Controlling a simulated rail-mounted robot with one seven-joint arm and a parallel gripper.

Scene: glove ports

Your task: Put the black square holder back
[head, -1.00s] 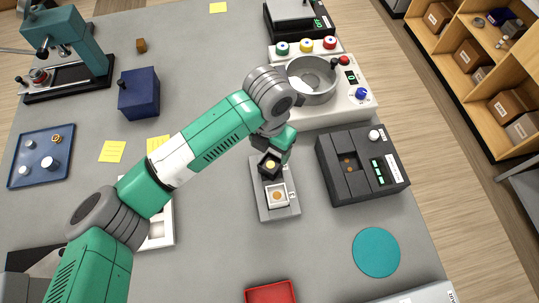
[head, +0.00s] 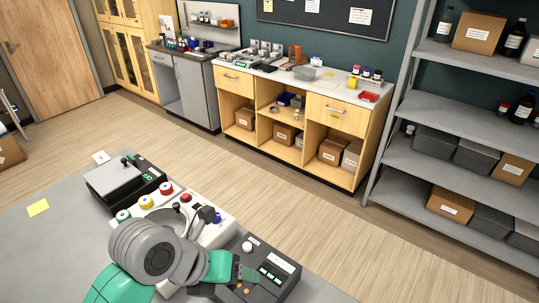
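My gripper (head: 246,271) is at the bottom of the head view, at the end of my green and grey arm. It shows over the dark grey device (head: 283,284) with green displays at the bench's right edge. Its fingertips cannot be made out, so I cannot tell whether it is open, shut or holding something. I cannot make out the black square holder in this view. The grey two-place tray is out of view.
A white console (head: 216,231) with coloured knobs and a black-and-grey instrument (head: 118,181) stand along the bench edge. Beyond a clear wooden floor (head: 300,215) are a cluttered wooden counter (head: 350,111) and grey shelving (head: 455,108) with boxes and bottles.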

